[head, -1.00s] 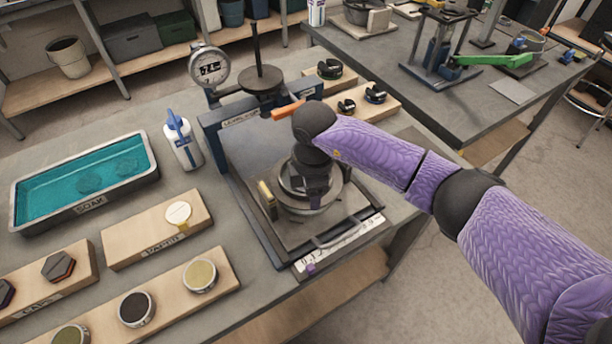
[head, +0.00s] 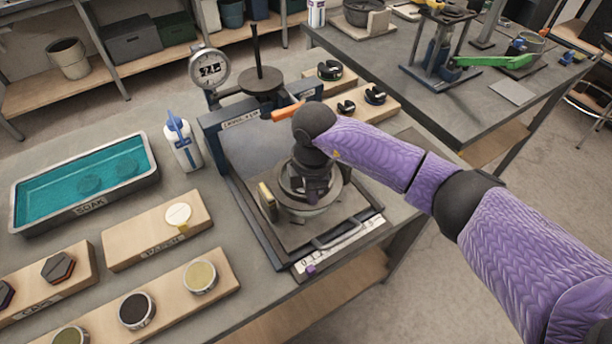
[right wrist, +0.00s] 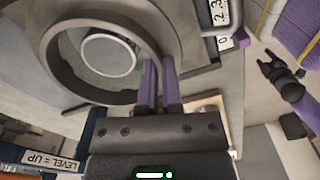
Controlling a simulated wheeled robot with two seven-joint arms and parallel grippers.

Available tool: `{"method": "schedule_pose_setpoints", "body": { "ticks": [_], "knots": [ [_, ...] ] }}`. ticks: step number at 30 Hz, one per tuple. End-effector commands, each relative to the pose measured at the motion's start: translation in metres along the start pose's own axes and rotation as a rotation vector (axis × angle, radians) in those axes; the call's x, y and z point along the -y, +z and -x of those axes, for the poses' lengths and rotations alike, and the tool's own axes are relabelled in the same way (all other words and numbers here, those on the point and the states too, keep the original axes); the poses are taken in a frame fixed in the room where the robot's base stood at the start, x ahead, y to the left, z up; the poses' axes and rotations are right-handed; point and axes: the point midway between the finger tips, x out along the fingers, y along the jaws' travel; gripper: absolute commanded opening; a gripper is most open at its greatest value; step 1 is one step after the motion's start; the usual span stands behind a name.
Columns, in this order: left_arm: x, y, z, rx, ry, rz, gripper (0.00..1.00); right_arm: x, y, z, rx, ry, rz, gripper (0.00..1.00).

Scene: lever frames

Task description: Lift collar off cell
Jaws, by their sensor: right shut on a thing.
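The collar is a wide grey ring (right wrist: 57,67); in the head view it shows under my right gripper (head: 316,194). My right gripper (right wrist: 160,84) is shut on the collar's rim, its purple fingers at the ring's edge. The cell (right wrist: 108,56) is a round, pale-topped piece seen through the ring's opening. In the head view the collar appears slightly above the cell's base, and my gripper hides part of both.
An orange lever (head: 287,112) and a dial gauge (head: 209,68) stand at the back of the blue frame. A white bottle (head: 183,145) and a teal soak tray (head: 150,177) are left of it. Wooden boards with small parts lie nearby.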

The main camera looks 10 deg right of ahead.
Motion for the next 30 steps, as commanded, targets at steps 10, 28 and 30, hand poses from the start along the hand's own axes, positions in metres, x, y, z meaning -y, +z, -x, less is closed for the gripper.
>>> {"method": "schedule_pose_setpoints", "body": {
  "ticks": [10,28,30],
  "knots": [
    [-0.004,-0.002,0.000,-0.005,0.007,0.003,0.59,0.000,0.000,0.000,0.000,0.000,0.000,0.00],
    [-0.007,-0.003,0.002,-0.007,0.011,0.005,0.59,-0.001,0.000,0.006,-0.001,0.003,0.001,0.00],
    [-0.005,-0.003,0.005,-0.007,0.008,0.004,0.59,-0.001,0.000,0.016,-0.001,0.004,0.000,0.00]
  ]
}}
